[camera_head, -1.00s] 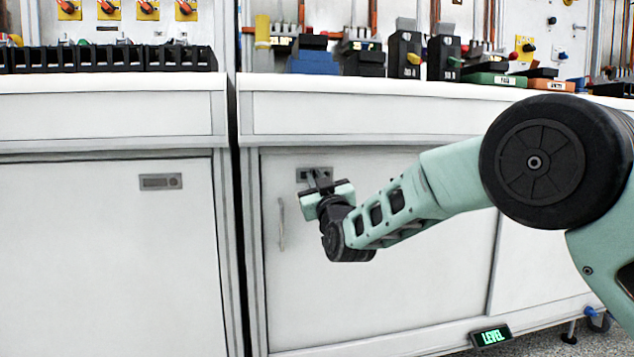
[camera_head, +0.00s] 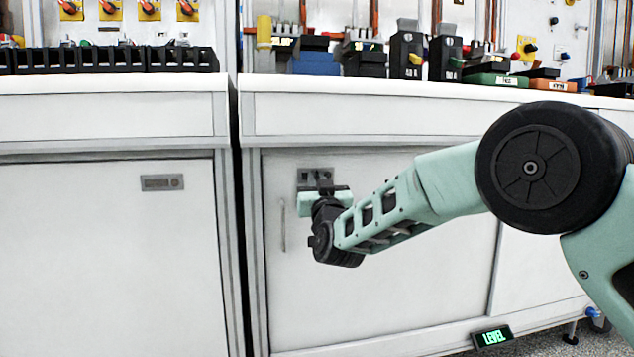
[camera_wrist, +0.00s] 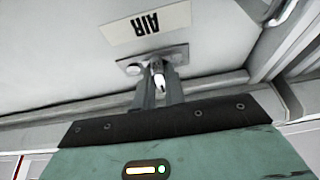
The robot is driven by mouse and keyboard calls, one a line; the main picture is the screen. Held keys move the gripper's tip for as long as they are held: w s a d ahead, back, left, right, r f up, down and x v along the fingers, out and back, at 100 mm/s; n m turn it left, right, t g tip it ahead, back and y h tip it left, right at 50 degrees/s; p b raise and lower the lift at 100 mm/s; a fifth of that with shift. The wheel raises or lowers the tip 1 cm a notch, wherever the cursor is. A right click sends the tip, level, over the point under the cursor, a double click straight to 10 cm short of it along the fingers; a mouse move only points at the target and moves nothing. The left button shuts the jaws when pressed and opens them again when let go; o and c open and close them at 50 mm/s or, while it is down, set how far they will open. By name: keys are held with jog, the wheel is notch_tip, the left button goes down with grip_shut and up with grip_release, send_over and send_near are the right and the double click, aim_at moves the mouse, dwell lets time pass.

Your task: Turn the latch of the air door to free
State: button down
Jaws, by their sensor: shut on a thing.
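The air door (camera_head: 380,280) is the white cabinet door on the right in the head view, and it looks closed. Its latch sits on a small grey plate (camera_head: 304,178) near the door's top edge. My gripper (camera_head: 322,183) is at that plate and hides part of it. In the wrist view the plate (camera_wrist: 128,69) lies under an upside-down "AIR" label (camera_wrist: 146,22). My gripper's fingers (camera_wrist: 160,88) are shut on the latch (camera_wrist: 158,72), whose pale tip shows between them. The latch's exact angle is mostly hidden.
A vertical bar handle (camera_head: 282,225) is left of the gripper; it also shows in the wrist view (camera_wrist: 283,10). The left cabinet door has a similar plate (camera_head: 162,182). The worktop (camera_head: 400,92) above holds boxes and bins. A green "LEVEL" display (camera_head: 491,337) is low right.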

jog(key=c, duration=1.5)
grip_release()
jog(key=shift+o, duration=0.2)
jog(key=p+v, duration=0.5)
jog(key=v, duration=1.2)
jog(key=shift+s+f, duration=0.15)
jog(key=shift+s, duration=0.1)
jog(key=s+d+f+n+g+p, duration=0.1)
jog(key=s+n+g+p, duration=0.4)
jog(key=s+g, duration=0.95)
jog(key=s+d+g+h+p, duration=0.2)
jog(key=s+d+g+h, duration=0.1)
jog(key=s+d, duration=0.55)
jog(key=s+d+g+h+p, duration=0.2)
jog(key=s+d+g, duration=0.25)
jog(key=s, duration=0.65)
notch_tip(320, 180, up, 38)
jog(key=d+p, duration=0.1)
jog(key=p, duration=3.7)
jog(key=shift+s+h, duration=0.25)
jog(key=shift+h, duration=0.05)
